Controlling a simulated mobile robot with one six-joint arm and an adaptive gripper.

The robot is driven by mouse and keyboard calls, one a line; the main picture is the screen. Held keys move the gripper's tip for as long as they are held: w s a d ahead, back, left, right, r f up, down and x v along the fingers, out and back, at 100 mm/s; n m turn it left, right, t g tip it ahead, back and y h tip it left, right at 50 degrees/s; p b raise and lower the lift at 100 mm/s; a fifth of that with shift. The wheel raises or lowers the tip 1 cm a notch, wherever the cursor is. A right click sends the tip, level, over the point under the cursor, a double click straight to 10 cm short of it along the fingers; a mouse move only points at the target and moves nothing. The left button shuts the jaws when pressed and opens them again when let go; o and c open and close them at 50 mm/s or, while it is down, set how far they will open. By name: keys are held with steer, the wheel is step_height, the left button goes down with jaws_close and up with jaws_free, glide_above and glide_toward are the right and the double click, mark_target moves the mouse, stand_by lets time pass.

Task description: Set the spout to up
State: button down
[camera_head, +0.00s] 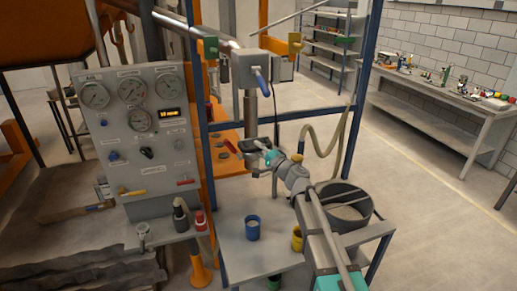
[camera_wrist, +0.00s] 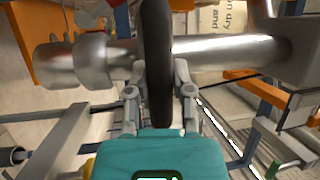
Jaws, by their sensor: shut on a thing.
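My gripper (camera_head: 266,160) is at the blue frame, beside the orange shelf. In the wrist view my gripper (camera_wrist: 159,72) has its two fingers on either side of a thick black curved part (camera_wrist: 156,40) and is shut on it. The black part stands upright in that picture, in front of a shiny metal pipe (camera_wrist: 220,50). In the head view a dark part (camera_head: 258,146) shows at my gripper, small and partly hidden. I cannot tell for sure whether this black part is the spout or a wheel or handle on its pipe.
A gauge panel (camera_head: 152,160) stands at the left. A grey box with a blue lever (camera_head: 262,83) hangs above my gripper. A hose (camera_head: 331,140) hangs to the right. Below are a blue cup (camera_head: 252,230), a yellow cup (camera_head: 297,240) and a black bucket (camera_head: 365,210).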

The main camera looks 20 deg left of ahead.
steer(key=shift+w+r, duration=0.25)
steer(key=shift+c, duration=2.4)
jaws_free()
steer(key=shift+s, duration=0.1)
steer(key=shift+s+f, duration=0.1)
steer(key=shift+f, duration=0.1)
steer(key=shift+f+b, duration=0.4)
steer(key=shift+b, duration=0.2)
step_height(320, 180, down, 21)
steer(key=b, duration=2.1)
steer(key=s+d+f+n+g+h, duration=0.1)
steer(key=s+d+f+n+g, duration=0.2)
steer(key=s+d, duration=0.7)
steer(key=shift+d+f+p, duration=0.25)
steer(key=shift+d+p, duration=0.05)
steer(key=shift+d, duration=1.05)
